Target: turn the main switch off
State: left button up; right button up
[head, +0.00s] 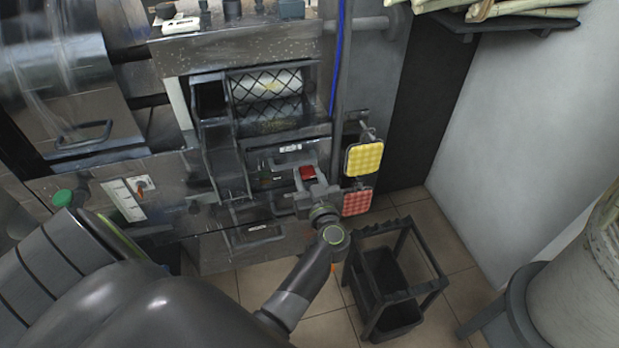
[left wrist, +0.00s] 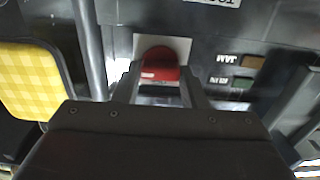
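The main switch looks like a red block (head: 307,173) on a light plate on the front of the dark machine. It also shows as a red rounded handle (left wrist: 160,64) in the left wrist view. My left gripper (head: 306,182) is at the switch, with its fingers apart. In the left wrist view the fingers (left wrist: 160,82) stand on either side of the red handle. I cannot tell whether they touch it. My right gripper is not in view.
A yellow checked pad (head: 363,159) and a red checked pad (head: 357,202) hang just right of the switch. A black stand (head: 421,289) is on the tiled floor below. A green knob (head: 63,198) is at the left. A shelf (head: 478,24) holds cane stalks at upper right.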

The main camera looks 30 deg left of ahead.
pick_arm(q)
jog(key=shift+c, duration=0.7)
